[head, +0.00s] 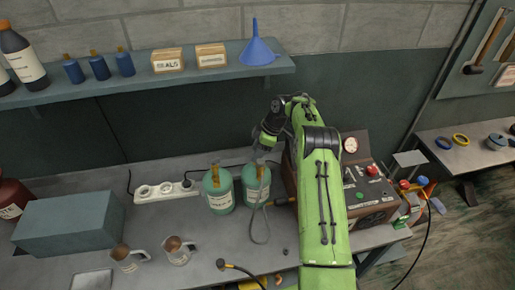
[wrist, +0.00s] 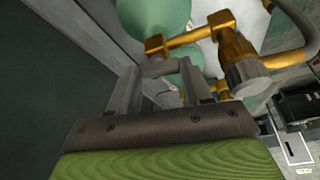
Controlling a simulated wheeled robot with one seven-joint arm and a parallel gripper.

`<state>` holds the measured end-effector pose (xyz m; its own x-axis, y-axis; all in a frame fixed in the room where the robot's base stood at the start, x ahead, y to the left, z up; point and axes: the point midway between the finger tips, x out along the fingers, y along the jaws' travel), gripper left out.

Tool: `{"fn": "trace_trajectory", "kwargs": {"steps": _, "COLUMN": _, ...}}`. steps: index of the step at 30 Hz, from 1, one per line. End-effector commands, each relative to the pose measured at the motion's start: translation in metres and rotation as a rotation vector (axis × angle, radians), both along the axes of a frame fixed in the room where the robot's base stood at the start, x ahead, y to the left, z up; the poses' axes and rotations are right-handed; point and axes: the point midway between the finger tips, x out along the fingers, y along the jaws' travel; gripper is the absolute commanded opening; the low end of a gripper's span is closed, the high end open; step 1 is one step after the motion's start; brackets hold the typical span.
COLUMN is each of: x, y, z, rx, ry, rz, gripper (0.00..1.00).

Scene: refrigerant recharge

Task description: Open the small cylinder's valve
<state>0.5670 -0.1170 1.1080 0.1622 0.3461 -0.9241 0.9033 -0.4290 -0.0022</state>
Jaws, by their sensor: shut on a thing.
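Two green cylinders stand side by side on the bench in the head view, a left one (head: 218,192) and a right one (head: 253,193). I cannot tell for sure which one the task calls small. My gripper (head: 262,152) is above the right cylinder's top. In the wrist view my gripper (wrist: 160,67) has its fingertips close together at the squared end of a brass valve fitting (wrist: 154,44), shut on it. The fingers partly hide the contact. A brass bar runs from there to a knurled fitting (wrist: 246,72) with a hose. Green cylinder surface shows behind.
A grey hose (head: 260,235) hangs in front of the right cylinder. A machine with a gauge (head: 351,145) stands right, partly behind my arm. A shelf (head: 140,82) runs above.

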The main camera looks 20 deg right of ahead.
Motion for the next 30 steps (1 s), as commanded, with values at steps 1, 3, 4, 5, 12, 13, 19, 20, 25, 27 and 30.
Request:
{"fn": "trace_trajectory", "kwargs": {"steps": 1, "x": 0.0, "y": 0.0, "z": 0.001, "rx": 0.0, "ry": -0.002, "rz": 0.004, "gripper": 0.18}}
{"fn": "trace_trajectory", "kwargs": {"steps": 3, "x": 0.001, "y": 0.0, "z": 0.001, "rx": 0.0, "ry": -0.002, "rz": 0.008, "gripper": 0.18}}
{"fn": "trace_trajectory", "kwargs": {"steps": 4, "x": 0.001, "y": 0.0, "z": 0.001, "rx": 0.0, "ry": -0.002, "rz": 0.008, "gripper": 0.18}}
{"fn": "trace_trajectory", "kwargs": {"steps": 5, "x": 0.001, "y": 0.0, "z": 0.001, "rx": 0.0, "ry": -0.003, "rz": 0.009, "gripper": 0.18}}
{"fn": "trace_trajectory", "kwargs": {"steps": 12, "x": 0.001, "y": 0.0, "z": 0.001, "rx": -0.001, "ry": -0.004, "rz": 0.008, "gripper": 0.18}}
{"fn": "trace_trajectory", "kwargs": {"steps": 13, "x": 0.001, "y": 0.0, "z": 0.001, "rx": -0.001, "ry": -0.004, "rz": 0.008, "gripper": 0.18}}
{"fn": "trace_trajectory", "kwargs": {"steps": 19, "x": 0.001, "y": 0.0, "z": 0.0, "rx": -0.001, "ry": -0.004, "rz": 0.008, "gripper": 0.74}}
{"fn": "trace_trajectory", "kwargs": {"steps": 20, "x": 0.001, "y": 0.0, "z": 0.0, "rx": 0.0, "ry": -0.003, "rz": 0.007, "gripper": 0.74}}
{"fn": "trace_trajectory", "kwargs": {"steps": 25, "x": 0.001, "y": 0.0, "z": 0.0, "rx": 0.0, "ry": -0.002, "rz": 0.008, "gripper": 0.74}}
{"fn": "trace_trajectory", "kwargs": {"steps": 27, "x": 0.0, "y": -0.001, "z": 0.002, "rx": 0.0, "ry": -0.003, "rz": 0.007, "gripper": 0.74}}
{"fn": "trace_trajectory", "kwargs": {"steps": 30, "x": -0.001, "y": -0.006, "z": 0.014, "rx": 0.0, "ry": -0.005, "rz": 0.006, "gripper": 0.74}}
